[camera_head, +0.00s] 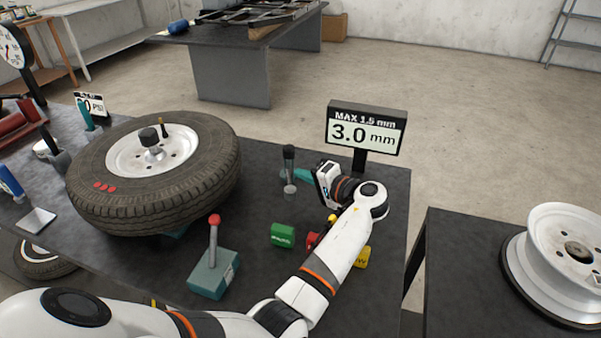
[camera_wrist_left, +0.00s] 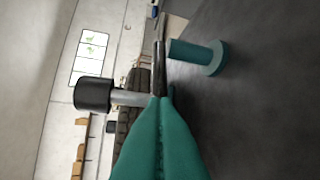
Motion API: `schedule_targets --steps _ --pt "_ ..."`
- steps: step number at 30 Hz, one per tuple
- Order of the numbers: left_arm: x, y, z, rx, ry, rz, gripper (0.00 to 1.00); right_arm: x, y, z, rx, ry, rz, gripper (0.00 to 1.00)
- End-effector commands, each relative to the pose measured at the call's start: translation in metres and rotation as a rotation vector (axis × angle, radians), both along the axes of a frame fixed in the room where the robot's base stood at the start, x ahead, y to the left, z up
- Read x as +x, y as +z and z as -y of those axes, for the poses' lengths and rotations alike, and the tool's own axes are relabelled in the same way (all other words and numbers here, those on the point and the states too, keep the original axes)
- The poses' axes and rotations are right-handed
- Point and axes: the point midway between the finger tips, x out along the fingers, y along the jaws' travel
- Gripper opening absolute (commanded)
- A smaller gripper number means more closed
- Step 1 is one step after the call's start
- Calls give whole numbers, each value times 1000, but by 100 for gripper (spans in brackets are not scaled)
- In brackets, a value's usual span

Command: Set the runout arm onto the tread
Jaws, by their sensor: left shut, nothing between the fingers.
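The runout gauge stands on the table right of the tire, with a black knob (camera_head: 289,152) on top. In the left wrist view its black knob (camera_wrist_left: 93,94), a dark bar (camera_wrist_left: 160,60) that looks like the runout arm, and a teal post with a round foot (camera_wrist_left: 214,58) show close by. The tire's tread (camera_head: 140,212) faces the gauge; a gap between arm and tread cannot be judged. My left gripper (camera_head: 298,175) is shut and empty, its teal fingertips (camera_wrist_left: 162,98) close beside the bar; contact cannot be told. My right gripper is not in view.
A display (camera_head: 366,131) reads 3.0 mm, MAX 1.5 mm, behind my left wrist. A teal box with a red-knobbed lever (camera_head: 214,270), a green block (camera_head: 283,235) and a yellow block (camera_head: 362,257) stand near my forearm. A wheel rim (camera_head: 565,250) lies on another table.

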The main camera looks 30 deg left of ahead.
Motion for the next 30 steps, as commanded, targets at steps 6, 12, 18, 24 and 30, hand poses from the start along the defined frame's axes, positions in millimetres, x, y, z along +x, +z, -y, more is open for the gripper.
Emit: schedule_targets --steps 6,12,18,24,30 --pt "0 0 0 0 0 0 0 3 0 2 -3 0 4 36" --pt "-3 2 -2 1 -19 -1 0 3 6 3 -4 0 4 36" --pt "-12 5 -10 0 -103 0 0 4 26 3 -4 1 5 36" --pt "-25 7 -25 3 -254 -2 0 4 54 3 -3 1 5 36" --pt "-37 6 -45 4 -437 -2 0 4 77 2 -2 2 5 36"
